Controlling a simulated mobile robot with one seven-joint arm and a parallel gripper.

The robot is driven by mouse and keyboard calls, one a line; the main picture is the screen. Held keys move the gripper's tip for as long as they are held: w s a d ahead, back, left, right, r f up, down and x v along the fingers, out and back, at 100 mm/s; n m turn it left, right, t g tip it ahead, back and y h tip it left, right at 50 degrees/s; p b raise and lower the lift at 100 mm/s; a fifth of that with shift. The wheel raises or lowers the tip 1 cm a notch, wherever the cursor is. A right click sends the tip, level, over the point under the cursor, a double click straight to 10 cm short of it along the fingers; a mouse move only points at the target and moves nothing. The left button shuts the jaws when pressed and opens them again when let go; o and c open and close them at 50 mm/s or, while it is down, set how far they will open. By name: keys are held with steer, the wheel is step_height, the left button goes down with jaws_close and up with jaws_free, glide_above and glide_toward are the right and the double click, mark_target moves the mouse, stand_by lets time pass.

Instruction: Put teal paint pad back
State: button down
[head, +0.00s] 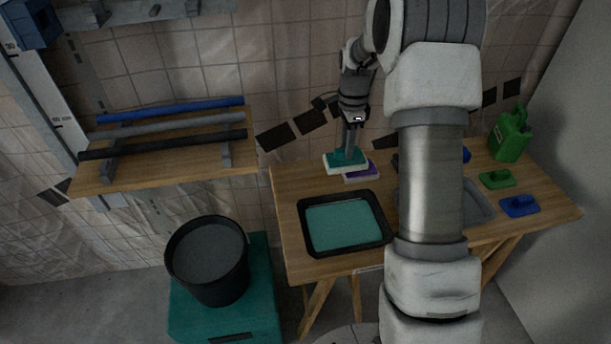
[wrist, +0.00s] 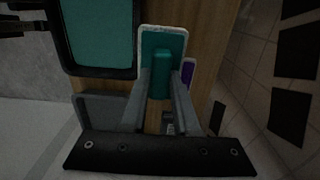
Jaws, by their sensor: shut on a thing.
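The teal paint pad (head: 345,159) has a teal back and a pale rim, and it is at the back left of the wooden table, above or at the tabletop; I cannot tell if it touches. My gripper (head: 352,146) points down and is shut on the pad's teal handle. In the wrist view the teal pad (wrist: 177,43) shows with its handle between the two fingers of my gripper (wrist: 160,88). A purple pad (head: 362,172) lies close beside the teal pad, partly hidden by it. The black tray of teal paint (head: 385,244) is in front of them; it also shows in the wrist view (wrist: 130,74).
A green pad (head: 497,179), a blue pad (head: 519,206) and a green jug (head: 511,136) stand at the right of the table (head: 283,205). My arm hides part of a grey tray (head: 478,205). A black bucket (head: 207,300) sits on a teal box at the left.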

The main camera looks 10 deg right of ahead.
steer(key=shift+w+a+f+b, duration=0.4)
steer(key=shift+w+a+f, duration=0.55)
steer(key=shift+a+f, duration=0.75)
steer(key=shift+w+a+f+b, duration=0.45)
steer(key=shift+w+a+f, duration=0.5)
steer(key=shift+a+f, duration=0.75)
steer(key=shift+w+a+f+b, duration=0.4)
steer(key=shift+w+a+f, duration=0.55)
steer(key=shift+a+f, duration=0.75)
steer(key=shift+d+f, duration=0.3)
steer(key=shift+f, duration=0.15)
steer(key=c, duration=0.7)
jaws_free()
steer(key=shift+o, duration=0.2)
